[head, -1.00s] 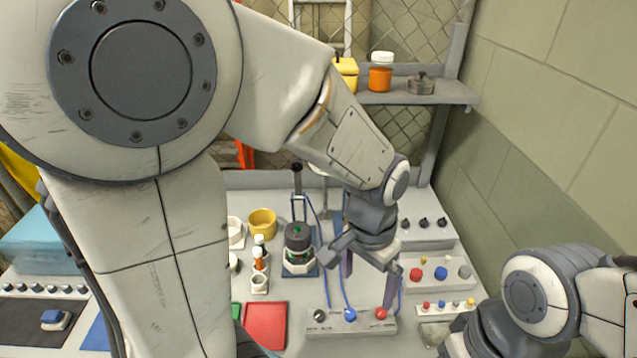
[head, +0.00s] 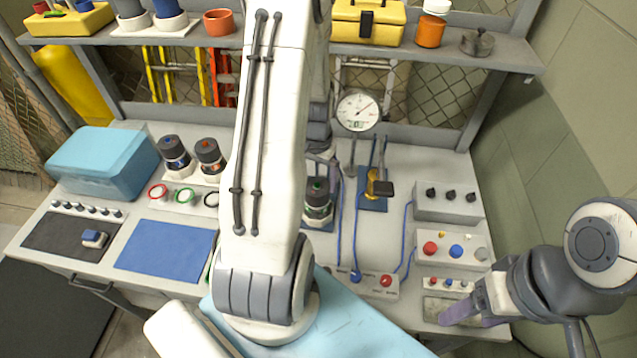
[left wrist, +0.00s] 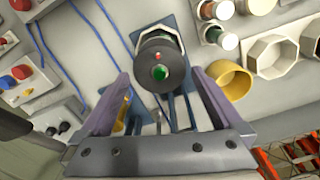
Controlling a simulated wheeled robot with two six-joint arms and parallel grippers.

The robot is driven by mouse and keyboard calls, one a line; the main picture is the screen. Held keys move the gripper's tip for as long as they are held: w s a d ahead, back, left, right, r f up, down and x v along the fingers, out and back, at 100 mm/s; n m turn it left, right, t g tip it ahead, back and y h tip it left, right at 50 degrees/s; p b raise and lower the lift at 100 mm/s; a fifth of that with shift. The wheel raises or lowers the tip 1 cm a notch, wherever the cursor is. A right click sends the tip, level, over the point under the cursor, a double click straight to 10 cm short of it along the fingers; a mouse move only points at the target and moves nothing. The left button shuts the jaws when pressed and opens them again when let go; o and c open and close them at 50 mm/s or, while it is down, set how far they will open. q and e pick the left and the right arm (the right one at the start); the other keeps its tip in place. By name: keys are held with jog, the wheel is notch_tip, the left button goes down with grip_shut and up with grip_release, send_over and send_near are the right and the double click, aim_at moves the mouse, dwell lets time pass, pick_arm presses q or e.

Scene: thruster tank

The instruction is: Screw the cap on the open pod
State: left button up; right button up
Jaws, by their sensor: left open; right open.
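A dark pod with a black top and a green centre stands in a light holder on a blue plate; it is in the left wrist view (left wrist: 160,62) and the head view (head: 318,196). Whether its black top is a seated cap, I cannot tell. My left gripper (left wrist: 160,78) is open, with the pod's top just beyond and between its two fingertips. In the head view its arm hides most of it. Two more dark-topped pods, one marked blue (head: 175,155) and one orange (head: 209,157), stand at the left. My right gripper (head: 455,312) is open and empty at the right.
A gold and black fixture (head: 377,188) and a round gauge (head: 358,111) stand right of the pod. Button boxes (head: 453,249) line the right side. A blue mat (head: 165,250) is clear.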

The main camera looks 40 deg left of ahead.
aim_at(317, 184)
pick_arm(q)
jog(key=shift+f+p, duration=0.45)
jog(key=shift+f, duration=1.9)
jog(key=c, duration=1)
jog(key=shift+o, duration=0.2)
jog(key=m, duration=0.3)
jog(key=shift+m, duration=0.4)
jog(key=m, duration=1.3)
jog(key=o, duration=1)
jog(key=shift+c, duration=0.2)
